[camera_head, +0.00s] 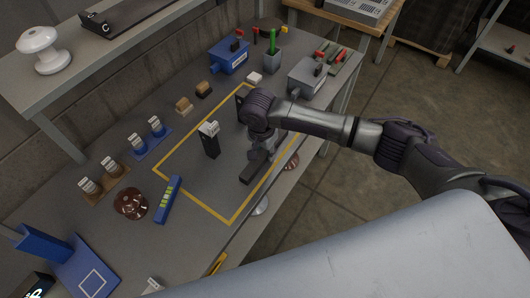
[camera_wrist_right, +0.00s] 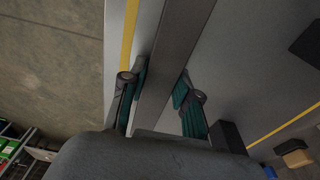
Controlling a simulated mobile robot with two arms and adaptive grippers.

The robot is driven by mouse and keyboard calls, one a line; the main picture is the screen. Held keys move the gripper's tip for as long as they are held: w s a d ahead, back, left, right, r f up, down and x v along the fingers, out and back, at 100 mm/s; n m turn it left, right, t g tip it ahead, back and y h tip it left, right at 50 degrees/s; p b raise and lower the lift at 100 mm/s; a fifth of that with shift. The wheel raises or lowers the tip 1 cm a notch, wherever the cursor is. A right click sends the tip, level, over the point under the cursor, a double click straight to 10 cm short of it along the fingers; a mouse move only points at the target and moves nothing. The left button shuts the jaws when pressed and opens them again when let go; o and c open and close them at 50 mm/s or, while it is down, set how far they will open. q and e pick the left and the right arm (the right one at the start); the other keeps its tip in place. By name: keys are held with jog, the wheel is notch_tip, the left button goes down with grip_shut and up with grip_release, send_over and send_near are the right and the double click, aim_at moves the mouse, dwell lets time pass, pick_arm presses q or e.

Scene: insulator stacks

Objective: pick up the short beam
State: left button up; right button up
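The short beam (camera_head: 254,169) is a dark grey bar lying on the grey table, inside the front right part of the yellow outline. My right gripper (camera_head: 262,150) points down over it and hides part of it. In the right wrist view the beam (camera_wrist_right: 172,60) runs between the two teal-padded fingers of my right gripper (camera_wrist_right: 160,92). One finger is on each side of it, and the fingers look apart, with a narrow gap on the right side. Contact on the left side is hard to tell. My left gripper is not in view.
A black upright block (camera_head: 210,147) with a pale top stands inside the yellow outline (camera_head: 190,203). Blue and grey boxes stand at the back. The outline's middle is mostly clear.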

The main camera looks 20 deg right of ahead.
grip_shut()
jog(key=shift+r, duration=0.1)
